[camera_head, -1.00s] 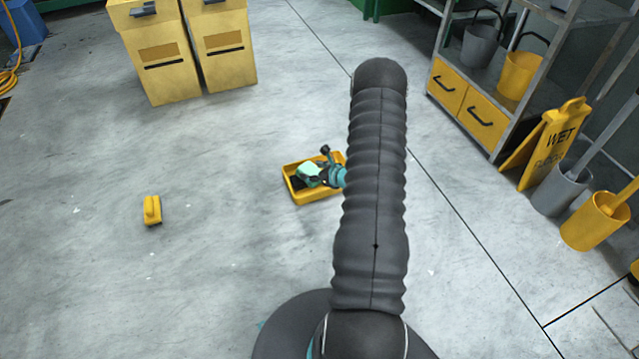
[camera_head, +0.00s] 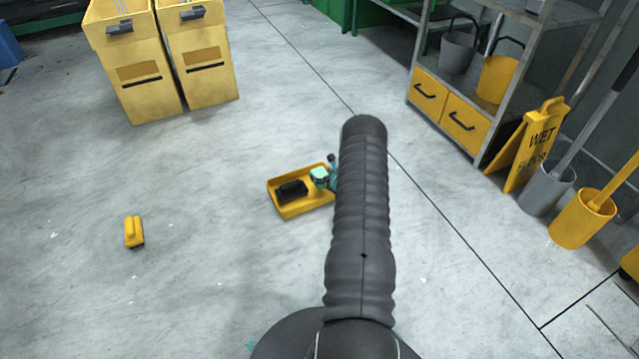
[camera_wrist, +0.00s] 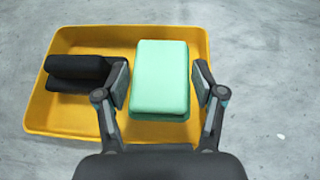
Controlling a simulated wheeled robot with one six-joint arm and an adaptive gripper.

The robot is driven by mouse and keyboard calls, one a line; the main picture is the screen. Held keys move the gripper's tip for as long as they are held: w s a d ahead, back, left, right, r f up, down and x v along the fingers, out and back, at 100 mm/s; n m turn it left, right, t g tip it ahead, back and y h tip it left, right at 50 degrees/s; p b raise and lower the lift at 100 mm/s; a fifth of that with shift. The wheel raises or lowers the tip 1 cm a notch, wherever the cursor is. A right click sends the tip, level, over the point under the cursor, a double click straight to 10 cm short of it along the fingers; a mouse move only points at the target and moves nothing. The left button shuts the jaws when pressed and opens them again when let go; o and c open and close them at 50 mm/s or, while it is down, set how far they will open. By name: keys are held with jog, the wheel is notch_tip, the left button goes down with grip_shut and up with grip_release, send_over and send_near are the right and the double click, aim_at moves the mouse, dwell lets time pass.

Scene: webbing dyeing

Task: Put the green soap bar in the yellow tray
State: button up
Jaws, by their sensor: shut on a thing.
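The green soap bar (camera_wrist: 162,78) is a pale mint block between the two fingers of my gripper (camera_wrist: 162,86) in the wrist view. My gripper is shut on it. In the head view the soap bar (camera_head: 319,173) shows at the right part of the yellow tray (camera_head: 284,211), and my gripper (camera_head: 325,176) is partly hidden behind my arm. The wrist view shows the soap over the right half of the yellow tray (camera_wrist: 60,120). I cannot tell whether the soap touches the tray floor.
A black brush-like block (camera_head: 291,190) lies in the tray's left part, also in the wrist view (camera_wrist: 75,74). A yellow scrub brush (camera_head: 134,232) lies on the floor at left. Yellow bins (camera_head: 150,80), a shelf (camera_head: 480,130) and a wet-floor sign (camera_head: 535,140) stand around open floor.

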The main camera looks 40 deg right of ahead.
jog(key=x, duration=0.2)
jog(key=shift+w+d+f, duration=0.15)
jog(key=shift+w+f, duration=0.05)
jog(key=shift+f+b, duration=0.35)
jog(key=shift+f, duration=1.55)
jog(key=shift+f, duration=0.1)
jog(key=shift+f, duration=0.1)
jog(key=o, duration=1)
